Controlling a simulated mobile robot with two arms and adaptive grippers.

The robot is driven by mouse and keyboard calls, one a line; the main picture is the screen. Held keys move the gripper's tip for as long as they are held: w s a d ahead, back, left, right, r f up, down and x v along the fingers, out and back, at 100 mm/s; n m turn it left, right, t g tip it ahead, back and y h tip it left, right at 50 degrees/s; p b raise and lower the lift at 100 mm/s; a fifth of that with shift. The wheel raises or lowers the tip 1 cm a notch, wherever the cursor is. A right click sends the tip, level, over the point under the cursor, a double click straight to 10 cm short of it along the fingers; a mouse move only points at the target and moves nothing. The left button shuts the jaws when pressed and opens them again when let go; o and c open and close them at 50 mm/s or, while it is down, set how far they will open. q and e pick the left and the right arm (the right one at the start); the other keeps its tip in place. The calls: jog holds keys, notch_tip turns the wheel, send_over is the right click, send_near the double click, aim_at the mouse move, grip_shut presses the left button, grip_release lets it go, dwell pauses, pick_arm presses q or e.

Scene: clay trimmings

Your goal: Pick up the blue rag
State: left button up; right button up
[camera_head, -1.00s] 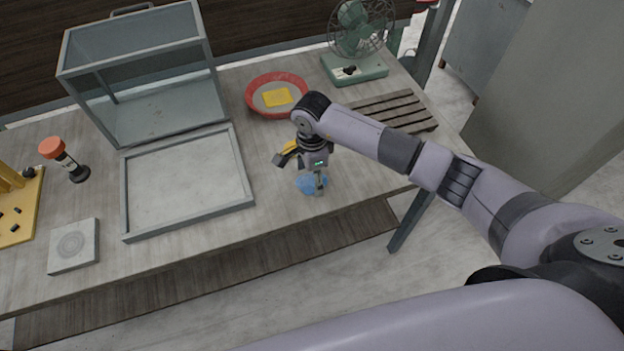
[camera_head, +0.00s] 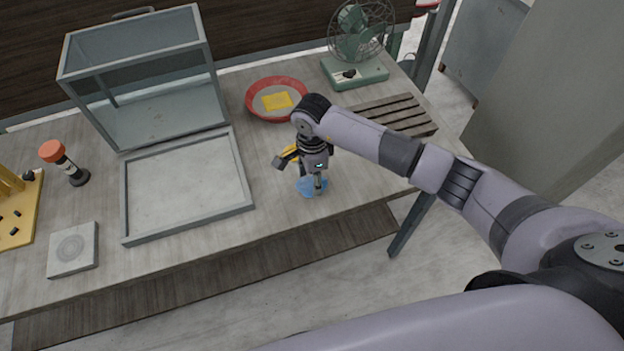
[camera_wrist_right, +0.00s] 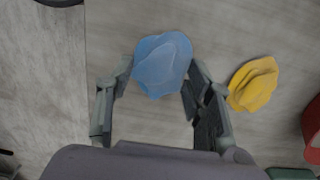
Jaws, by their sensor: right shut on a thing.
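The blue rag (camera_head: 306,189) lies near the front edge of the table, partly hidden by my right gripper (camera_head: 308,182). In the right wrist view the blue rag (camera_wrist_right: 162,62) is a crumpled pale-blue cloth between the two fingertips of my right gripper (camera_wrist_right: 160,76). The fingers are shut on it, one on each side. I see no clear gap between the rag and the table. My left gripper is in neither view.
A yellow rag (camera_wrist_right: 253,83) lies close beside my right gripper. A red basin (camera_head: 252,104) holding a yellow piece, a slatted wooden rack (camera_head: 400,113) and a green fan (camera_head: 357,72) stand behind. A framed tray (camera_head: 185,188) lies to the left; bare tabletop separates it from the gripper.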

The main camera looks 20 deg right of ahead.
aim_at(312, 181)
notch_tip(312, 181, up, 20)
jog(key=b, duration=0.4)
jog(key=shift+f+b, duration=0.2)
jog(key=shift+b, duration=0.1)
